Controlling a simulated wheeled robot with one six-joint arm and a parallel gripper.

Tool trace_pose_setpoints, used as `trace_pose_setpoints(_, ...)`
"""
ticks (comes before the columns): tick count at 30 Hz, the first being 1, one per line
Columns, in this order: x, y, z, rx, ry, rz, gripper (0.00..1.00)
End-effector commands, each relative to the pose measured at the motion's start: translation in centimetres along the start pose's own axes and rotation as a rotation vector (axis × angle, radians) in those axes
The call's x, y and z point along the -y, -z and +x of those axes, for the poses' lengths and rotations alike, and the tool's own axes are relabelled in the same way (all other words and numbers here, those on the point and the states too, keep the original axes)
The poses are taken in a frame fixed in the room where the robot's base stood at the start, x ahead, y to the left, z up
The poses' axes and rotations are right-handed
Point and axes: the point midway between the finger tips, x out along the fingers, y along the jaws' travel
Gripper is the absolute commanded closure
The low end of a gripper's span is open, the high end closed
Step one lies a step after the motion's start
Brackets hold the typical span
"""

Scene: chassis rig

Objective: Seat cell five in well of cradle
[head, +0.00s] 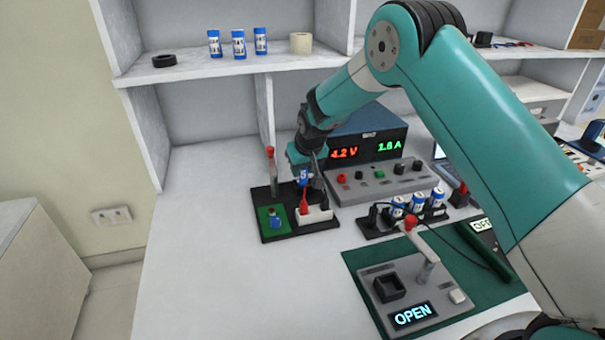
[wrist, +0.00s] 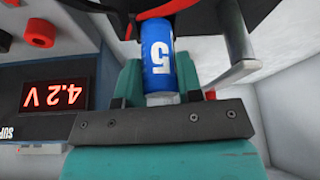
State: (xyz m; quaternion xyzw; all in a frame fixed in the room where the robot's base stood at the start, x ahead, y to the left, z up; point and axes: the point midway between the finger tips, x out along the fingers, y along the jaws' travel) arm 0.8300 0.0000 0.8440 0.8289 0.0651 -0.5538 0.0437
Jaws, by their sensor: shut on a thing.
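Cell five (wrist: 158,62), a blue cylinder with a white 5, sits between the jaws of my gripper (head: 306,160). The jaws are shut on it. In the head view the cell (head: 304,176) shows just below my gripper, above a black base (head: 270,234) with a white block (head: 313,214) and red and black clips. That base may be the cradle; I cannot tell for sure. The cell's lower end and any contact with the block are hidden.
A power supply (head: 370,160) reading 4.2 V and 1.6 A stands close behind. A red-topped post (head: 271,170) rises at the base's back left. A black rack (head: 378,227) holds several cells to the right. The bench (head: 200,270) is clear at left.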

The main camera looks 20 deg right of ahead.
Motion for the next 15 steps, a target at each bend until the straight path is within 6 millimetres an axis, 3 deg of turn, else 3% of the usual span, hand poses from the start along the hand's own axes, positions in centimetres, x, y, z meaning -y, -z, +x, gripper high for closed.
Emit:
trace_pose_setpoints(4,0.0,-0.8,2.0,0.000,0.000,0.000,0.93)
trace_pose_setpoints(14,0.0,-1.0,2.4,-0.001,0.000,0.000,0.93)
trace_pose_setpoints(15,0.0,-1.0,2.5,0.000,0.000,0.000,0.64)
